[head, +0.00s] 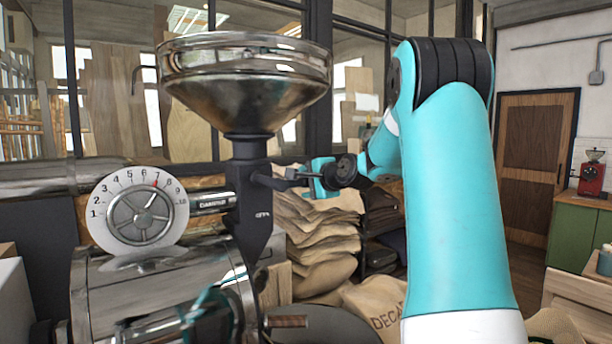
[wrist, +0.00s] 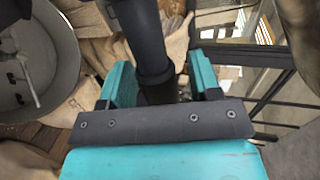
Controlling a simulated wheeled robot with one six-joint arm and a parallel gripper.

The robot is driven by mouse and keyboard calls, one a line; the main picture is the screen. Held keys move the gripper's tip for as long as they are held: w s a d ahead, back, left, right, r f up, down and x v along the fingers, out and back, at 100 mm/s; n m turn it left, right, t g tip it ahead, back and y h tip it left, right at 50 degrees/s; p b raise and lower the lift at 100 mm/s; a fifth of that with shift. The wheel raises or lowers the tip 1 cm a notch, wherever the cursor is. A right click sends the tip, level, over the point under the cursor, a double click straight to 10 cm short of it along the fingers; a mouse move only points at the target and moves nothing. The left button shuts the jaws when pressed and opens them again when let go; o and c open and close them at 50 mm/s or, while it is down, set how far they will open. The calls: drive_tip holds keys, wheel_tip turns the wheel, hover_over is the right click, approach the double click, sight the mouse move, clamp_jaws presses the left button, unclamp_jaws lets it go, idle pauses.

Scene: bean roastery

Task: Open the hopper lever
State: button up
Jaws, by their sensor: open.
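The hopper (head: 245,85) is a shiny metal funnel on a dark neck (head: 250,205) above the roaster. A dark lever (head: 272,182) sticks out from the right side of the neck. My gripper (head: 310,177) is at the lever's outer end, its teal fingers pointing left at the neck. In the wrist view my gripper (wrist: 160,82) is open, with one finger on each side of a dark part. The dark neck (wrist: 147,35) rises behind that part. I cannot tell whether the fingers touch the lever.
A dial (head: 138,215) and the metal roaster body (head: 165,285) are at left. Stacked sacks (head: 315,240) lie behind the neck. A round metal drum (wrist: 40,65) is at left in the wrist view. A wooden door (head: 525,160) is at right.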

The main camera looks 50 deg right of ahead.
drive_tip(key=shift+w+d+f, duration=0.1)
drive_tip(key=shift+w+f, duration=0.05)
drive_tip(key=shift+w, duration=0.35)
clamp_jaws()
drive_tip(key=shift+f, duration=0.1)
